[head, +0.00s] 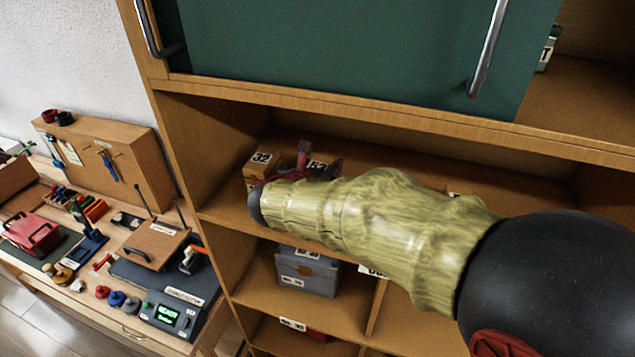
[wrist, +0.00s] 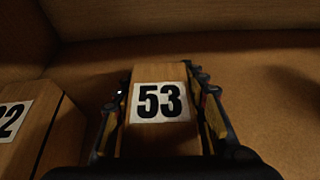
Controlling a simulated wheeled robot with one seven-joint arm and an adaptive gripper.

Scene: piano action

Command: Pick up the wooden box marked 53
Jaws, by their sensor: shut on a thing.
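The wooden box marked 53 (wrist: 160,125) is in the middle of the wrist view, its white label with black digits facing the camera. My gripper (wrist: 163,108) is shut on it, with one finger along each side. In the head view, part of the box's label (head: 317,165) shows behind my gripper (head: 312,160), inside the shelf compartment. My arm hides much of that compartment. I cannot tell whether the box touches the shelf board.
A wooden box marked 32 (head: 261,160) stands just left of the held box. A green sliding panel (head: 350,45) covers the compartment above. A grey bin (head: 307,273) stands on the shelf below. A cluttered workbench (head: 110,255) is at the left.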

